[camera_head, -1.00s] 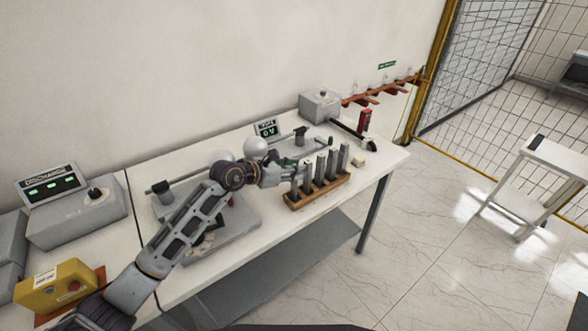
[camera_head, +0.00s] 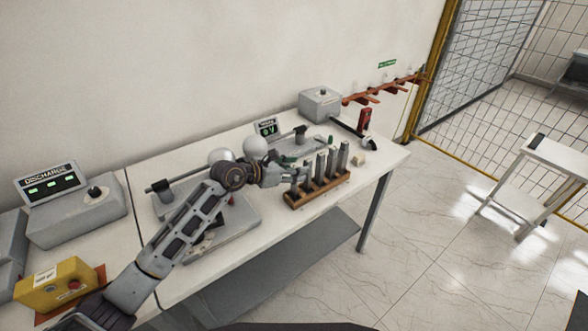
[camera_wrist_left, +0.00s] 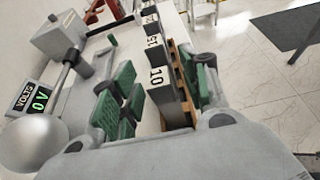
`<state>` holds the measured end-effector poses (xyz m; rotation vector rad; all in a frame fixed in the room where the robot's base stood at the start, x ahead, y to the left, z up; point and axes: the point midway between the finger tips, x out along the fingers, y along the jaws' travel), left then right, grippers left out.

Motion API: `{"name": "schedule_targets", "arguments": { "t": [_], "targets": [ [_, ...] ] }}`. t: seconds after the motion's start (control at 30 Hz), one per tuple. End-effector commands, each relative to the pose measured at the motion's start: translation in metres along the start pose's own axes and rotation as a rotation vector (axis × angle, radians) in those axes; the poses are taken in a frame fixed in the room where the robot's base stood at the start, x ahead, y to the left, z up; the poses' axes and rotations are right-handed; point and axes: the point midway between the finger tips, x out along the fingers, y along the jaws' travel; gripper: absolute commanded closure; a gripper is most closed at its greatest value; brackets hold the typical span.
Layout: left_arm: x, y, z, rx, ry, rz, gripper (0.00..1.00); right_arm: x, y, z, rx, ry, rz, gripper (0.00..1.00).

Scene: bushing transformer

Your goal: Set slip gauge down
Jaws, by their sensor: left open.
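The slip gauge marked 10 (camera_wrist_left: 160,80) is a grey upright block at the near end of the wooden rack (camera_head: 318,192). It stands between the green-padded fingers of my left gripper (camera_wrist_left: 160,92), with visible gaps on both sides. My left gripper (camera_head: 297,174) is open at the rack's left end in the head view. Further grey gauges (camera_head: 331,163) stand in a row in the rack; one is marked 15 (camera_wrist_left: 153,42) in the wrist view. The foot of the gauge marked 10 is partly hidden. My right gripper is not in view.
A voltage display (camera_head: 266,128) and pale spheres (camera_head: 255,146) stand behind my left arm. A grey box (camera_head: 320,103) is at the back of the table. A small pale block (camera_head: 358,160) lies right of the rack.

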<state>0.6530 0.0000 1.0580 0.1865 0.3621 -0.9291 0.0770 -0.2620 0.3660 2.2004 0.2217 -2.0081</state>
Motion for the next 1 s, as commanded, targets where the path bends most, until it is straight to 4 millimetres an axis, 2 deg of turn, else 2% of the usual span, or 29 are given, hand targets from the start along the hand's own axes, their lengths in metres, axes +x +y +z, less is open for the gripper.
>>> {"name": "schedule_targets", "arguments": {
  "t": [0.2, 0.37, 1.0],
  "targets": [
    [-0.002, 0.000, 0.004, 0.000, 0.000, 0.000, 0.55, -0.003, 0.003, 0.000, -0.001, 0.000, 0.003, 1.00],
    [-0.012, 0.000, 0.002, 0.001, 0.000, 0.000, 0.55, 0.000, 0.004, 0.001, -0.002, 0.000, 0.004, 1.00],
    [-0.078, 0.001, 0.001, 0.001, 0.001, 0.001, 0.55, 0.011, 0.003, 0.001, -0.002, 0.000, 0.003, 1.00]
  ]
}}
